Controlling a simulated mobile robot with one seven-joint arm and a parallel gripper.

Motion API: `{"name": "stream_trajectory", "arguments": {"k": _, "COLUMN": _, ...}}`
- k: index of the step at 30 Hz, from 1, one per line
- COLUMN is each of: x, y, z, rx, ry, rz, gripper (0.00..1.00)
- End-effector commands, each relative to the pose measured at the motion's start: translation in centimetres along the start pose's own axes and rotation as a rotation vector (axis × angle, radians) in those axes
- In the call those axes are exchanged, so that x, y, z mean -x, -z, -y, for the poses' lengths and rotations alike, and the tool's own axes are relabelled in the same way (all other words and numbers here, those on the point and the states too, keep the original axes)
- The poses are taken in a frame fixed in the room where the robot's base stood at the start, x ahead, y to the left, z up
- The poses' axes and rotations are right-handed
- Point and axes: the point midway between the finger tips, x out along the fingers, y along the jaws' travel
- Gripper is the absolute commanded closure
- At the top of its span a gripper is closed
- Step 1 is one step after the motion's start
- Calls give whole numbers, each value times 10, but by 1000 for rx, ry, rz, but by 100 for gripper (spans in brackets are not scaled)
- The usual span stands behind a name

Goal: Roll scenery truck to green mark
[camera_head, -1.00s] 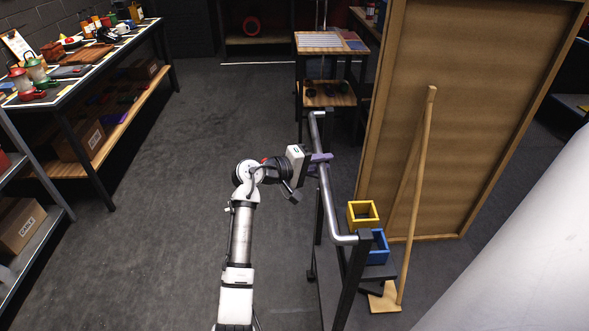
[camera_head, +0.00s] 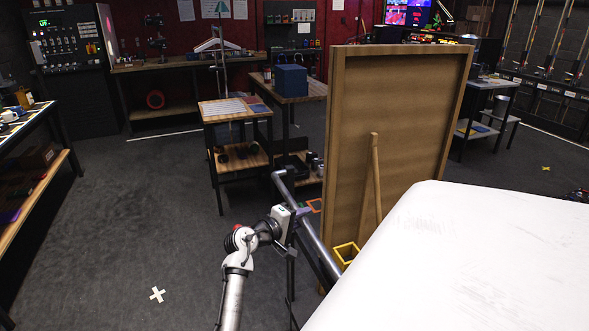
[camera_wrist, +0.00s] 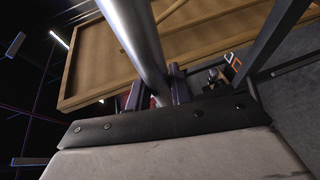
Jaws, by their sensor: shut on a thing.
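The scenery truck carries a tall wood-framed flat (camera_head: 395,130) with a wooden brace (camera_head: 373,185) behind it and a tubular metal push handle (camera_head: 318,250). My gripper (camera_head: 299,214) is shut on this handle, on the left side of the truck. The wrist view also shows the metal handle (camera_wrist: 132,35) running up from between the purple fingers (camera_wrist: 153,93). A yellow open box (camera_head: 347,252) sits low on the truck. The truck's lower part is mostly hidden by a white surface. I cannot make out a green floor mark clearly; a small orange-edged shape (camera_head: 315,205) shows beyond the handle.
A wooden stand (camera_head: 237,115) and a table with a blue box (camera_head: 291,80) stand ahead, left of the flat. White (camera_head: 157,294) and yellow (camera_head: 546,168) crosses mark the floor. Open floor lies to the left, beside a shelf table (camera_head: 30,180).

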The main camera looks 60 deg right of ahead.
Motion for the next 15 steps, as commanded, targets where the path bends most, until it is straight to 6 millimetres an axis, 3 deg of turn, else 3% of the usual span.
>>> {"name": "stream_trajectory", "arguments": {"k": 10, "x": 0, "y": 1, "z": 0, "rx": 0, "ry": 0, "rz": -4, "gripper": 100}}
{"name": "stream_trajectory", "arguments": {"k": 11, "x": 0, "y": 1, "z": 0, "rx": 0, "ry": 0, "rz": -4, "gripper": 74}}
{"name": "stream_trajectory", "arguments": {"k": 15, "x": 0, "y": 1, "z": 0, "rx": 0, "ry": 0, "rz": -3, "gripper": 57}}
